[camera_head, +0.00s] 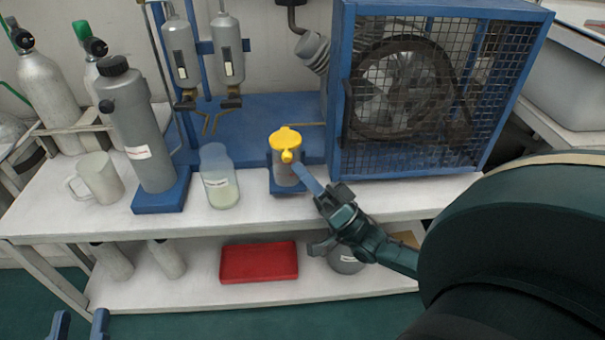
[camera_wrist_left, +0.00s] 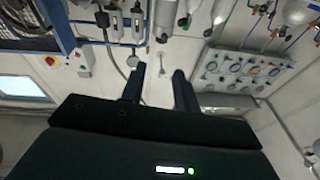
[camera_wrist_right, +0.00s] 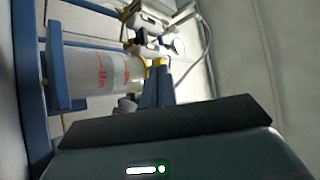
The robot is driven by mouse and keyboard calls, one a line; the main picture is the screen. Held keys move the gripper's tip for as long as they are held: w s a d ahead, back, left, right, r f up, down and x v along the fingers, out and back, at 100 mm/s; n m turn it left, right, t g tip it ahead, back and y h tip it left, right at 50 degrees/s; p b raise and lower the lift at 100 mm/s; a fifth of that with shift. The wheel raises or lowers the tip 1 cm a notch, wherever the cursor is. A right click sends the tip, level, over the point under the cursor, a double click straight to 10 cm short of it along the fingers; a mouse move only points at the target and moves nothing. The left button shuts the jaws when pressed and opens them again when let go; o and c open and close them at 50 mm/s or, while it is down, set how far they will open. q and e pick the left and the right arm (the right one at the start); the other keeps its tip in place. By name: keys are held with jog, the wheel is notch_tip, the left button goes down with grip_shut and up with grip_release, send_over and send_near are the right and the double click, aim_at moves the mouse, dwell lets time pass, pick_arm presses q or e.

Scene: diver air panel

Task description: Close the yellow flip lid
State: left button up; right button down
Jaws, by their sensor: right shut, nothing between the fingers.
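The right wrist view shows the shut fingers (camera_wrist_right: 164,82) beside a pale cylinder with red lettering (camera_wrist_right: 100,75). My left gripper (camera_head: 78,325) is open and empty, low at the left.
A clear jar (camera_head: 219,178) stands left of the canister. A tall grey cylinder (camera_head: 139,130) and a white mug (camera_head: 97,178) are further left. The blue caged fan unit (camera_head: 425,90) stands close on the right. A red tray (camera_head: 259,262) lies on the lower shelf.

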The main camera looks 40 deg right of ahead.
jog(key=shift+w+a+r, duration=0.1)
jog(key=shift+w+r, duration=0.1)
dwell(0.3)
